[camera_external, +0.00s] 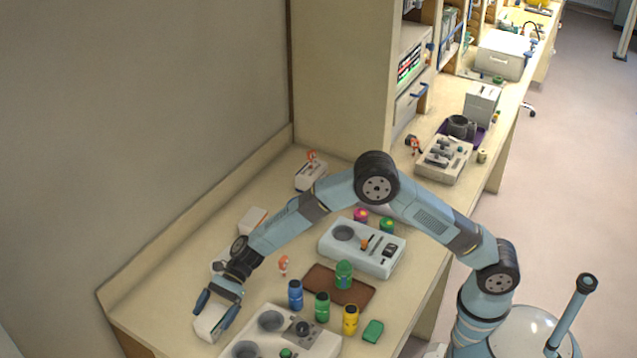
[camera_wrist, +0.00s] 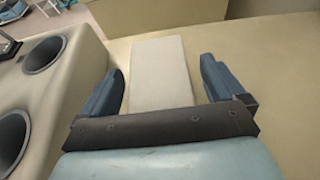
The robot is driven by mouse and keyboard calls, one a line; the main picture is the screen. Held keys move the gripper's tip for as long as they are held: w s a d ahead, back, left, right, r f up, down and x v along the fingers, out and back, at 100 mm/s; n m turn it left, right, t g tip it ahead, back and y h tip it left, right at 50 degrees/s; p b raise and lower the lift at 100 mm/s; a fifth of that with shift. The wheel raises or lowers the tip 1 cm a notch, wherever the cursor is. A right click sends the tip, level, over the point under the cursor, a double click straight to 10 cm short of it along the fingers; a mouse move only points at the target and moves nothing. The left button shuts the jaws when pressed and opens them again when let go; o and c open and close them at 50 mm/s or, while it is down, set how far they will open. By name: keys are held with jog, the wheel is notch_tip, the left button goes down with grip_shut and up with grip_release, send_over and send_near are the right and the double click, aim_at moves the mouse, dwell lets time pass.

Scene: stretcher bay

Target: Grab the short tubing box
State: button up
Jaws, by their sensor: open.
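A short white box (camera_external: 208,326), which looks like the tubing box, lies on the bench at the lower left of the external view. In the wrist view it is a pale, flat-topped block (camera_wrist: 161,70) between my fingers. My gripper (camera_external: 216,310) is open over this box, one finger on each side. The wrist view also shows my gripper (camera_wrist: 165,85) with its two blue fingers apart and gaps between them and the box. Its near end is hidden behind the dark gripper bar.
A white device with round wells (camera_external: 271,321) stands close to the right of the box; it fills the left of the wrist view (camera_wrist: 40,75). Blue (camera_external: 295,294), green (camera_external: 322,307) and yellow (camera_external: 350,319) bottles stand beyond. Bare bench lies right of the box in the wrist view.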

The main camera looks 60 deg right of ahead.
jog(key=shift+a+f, duration=0.25)
jog(key=shift+a, duration=0.35)
jog(key=c, duration=1.1)
